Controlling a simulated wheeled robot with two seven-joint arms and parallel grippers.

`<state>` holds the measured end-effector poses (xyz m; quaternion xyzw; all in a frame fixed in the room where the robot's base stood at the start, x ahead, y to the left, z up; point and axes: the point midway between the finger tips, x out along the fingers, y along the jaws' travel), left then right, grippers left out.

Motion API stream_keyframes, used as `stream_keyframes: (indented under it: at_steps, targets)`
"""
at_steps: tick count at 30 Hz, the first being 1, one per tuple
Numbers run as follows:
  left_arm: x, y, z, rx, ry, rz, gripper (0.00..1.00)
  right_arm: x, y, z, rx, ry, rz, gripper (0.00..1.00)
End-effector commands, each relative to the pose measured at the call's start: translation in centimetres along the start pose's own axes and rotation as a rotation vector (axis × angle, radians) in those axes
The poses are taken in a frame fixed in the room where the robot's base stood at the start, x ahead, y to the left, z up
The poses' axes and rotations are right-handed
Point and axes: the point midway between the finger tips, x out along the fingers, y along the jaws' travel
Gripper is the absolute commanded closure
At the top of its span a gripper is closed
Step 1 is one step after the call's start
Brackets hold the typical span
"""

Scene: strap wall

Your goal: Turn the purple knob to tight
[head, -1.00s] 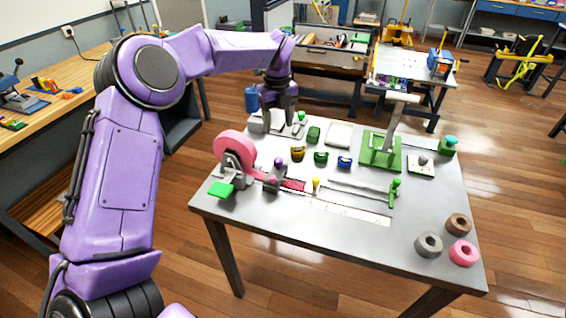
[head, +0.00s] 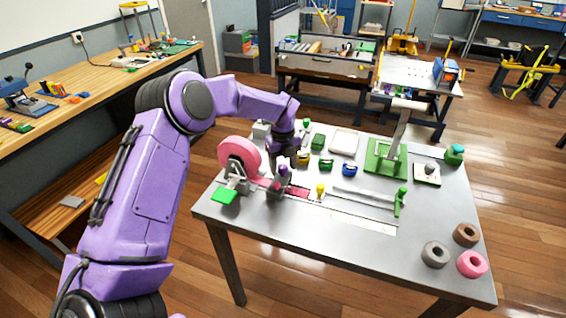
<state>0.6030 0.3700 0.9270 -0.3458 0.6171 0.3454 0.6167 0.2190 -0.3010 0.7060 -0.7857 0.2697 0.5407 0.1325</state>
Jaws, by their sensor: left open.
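The purple knob (head: 283,170) sits on top of a small dark grey block (head: 278,187) on the strap track, near the left side of the metal table. My left gripper (head: 284,160) is open and points down just above the knob, close to it. I cannot tell whether the fingers touch the knob or stand around it. A red-pink strap (head: 297,192) runs past the block from a pink roll (head: 239,155). My right gripper is out of view.
A yellow knob (head: 320,189) and a green upright handle (head: 401,198) stand further right along the track. Yellow, green and blue parts (head: 349,170) stand behind it. Several loose rings (head: 435,254) lie at the front right. The table's front middle is clear.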

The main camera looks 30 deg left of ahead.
Motion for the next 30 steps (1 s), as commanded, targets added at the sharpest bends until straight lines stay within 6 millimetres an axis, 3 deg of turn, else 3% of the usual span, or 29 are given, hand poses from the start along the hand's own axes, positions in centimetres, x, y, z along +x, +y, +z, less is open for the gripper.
stream_keyframes:
  at_steps: [5,10,20,30]
  targets:
    - [0.0,0.0,0.0,0.000,0.000,0.000,0.41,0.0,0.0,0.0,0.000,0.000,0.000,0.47]
    - [0.0,0.0,0.0,0.000,0.000,0.000,0.96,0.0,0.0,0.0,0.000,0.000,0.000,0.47]
    - [0.1,0.0,0.1,0.029,0.000,0.000,0.97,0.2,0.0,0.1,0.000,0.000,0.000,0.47]
    - [0.1,0.0,0.1,0.239,0.001,-0.003,0.97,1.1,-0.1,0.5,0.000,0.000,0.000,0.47]
